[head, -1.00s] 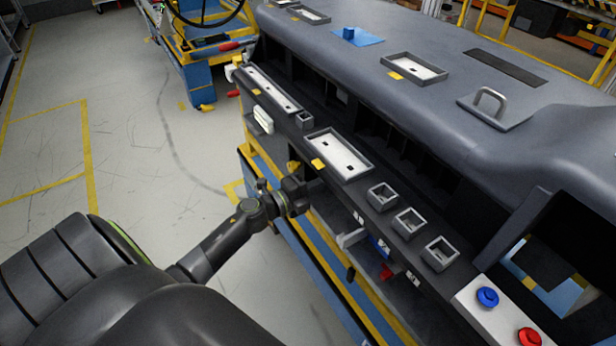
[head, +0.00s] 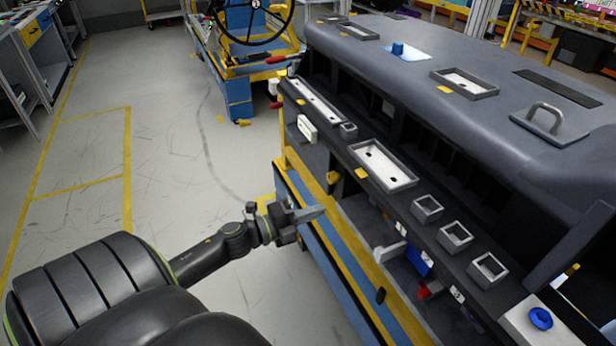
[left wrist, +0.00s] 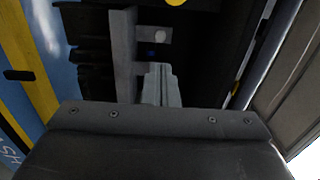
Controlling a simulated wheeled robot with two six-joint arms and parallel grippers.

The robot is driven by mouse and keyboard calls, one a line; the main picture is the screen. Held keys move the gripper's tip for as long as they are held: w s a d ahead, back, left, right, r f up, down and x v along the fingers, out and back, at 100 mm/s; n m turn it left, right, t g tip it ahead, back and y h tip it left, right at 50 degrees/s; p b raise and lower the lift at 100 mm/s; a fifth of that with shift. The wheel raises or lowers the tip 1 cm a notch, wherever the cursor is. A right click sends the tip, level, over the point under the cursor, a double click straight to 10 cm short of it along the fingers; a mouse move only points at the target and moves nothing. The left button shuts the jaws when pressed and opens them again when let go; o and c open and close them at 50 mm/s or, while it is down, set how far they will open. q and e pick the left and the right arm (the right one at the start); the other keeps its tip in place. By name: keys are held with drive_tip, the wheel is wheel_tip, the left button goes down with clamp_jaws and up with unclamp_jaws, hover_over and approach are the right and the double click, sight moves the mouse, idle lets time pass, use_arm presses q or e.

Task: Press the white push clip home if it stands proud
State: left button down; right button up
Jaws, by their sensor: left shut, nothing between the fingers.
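A white piece (head: 390,253) sticks out low under the dashboard's front edge, beside a blue piece (head: 418,262) and a red piece (head: 430,290); I cannot tell for sure whether it is the push clip or how far it stands out. Another white block (head: 307,128) sits on the upper left of the front face. My left gripper (head: 320,213) is shut and empty, in front of the dashboard's lower opening, apart from both white parts. In the left wrist view its grey fingers (left wrist: 160,85) point at a dark panel with a small pale spot (left wrist: 160,35). My right gripper is out of view.
The dashboard (head: 440,120) stands on a blue and yellow frame (head: 335,245). Trays and square sockets (head: 428,207) line its ledge. A blue button (head: 541,318) is at lower right. A blue cart (head: 238,95) stands behind; the floor at left is clear.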

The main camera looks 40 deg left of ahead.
use_arm(q)
drive_tip(key=shift+s+a, duration=0.2)
drive_tip(key=shift+s, duration=0.3)
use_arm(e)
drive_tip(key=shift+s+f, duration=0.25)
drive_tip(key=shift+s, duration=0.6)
use_arm(q)
drive_tip(key=shift+f, duration=0.1)
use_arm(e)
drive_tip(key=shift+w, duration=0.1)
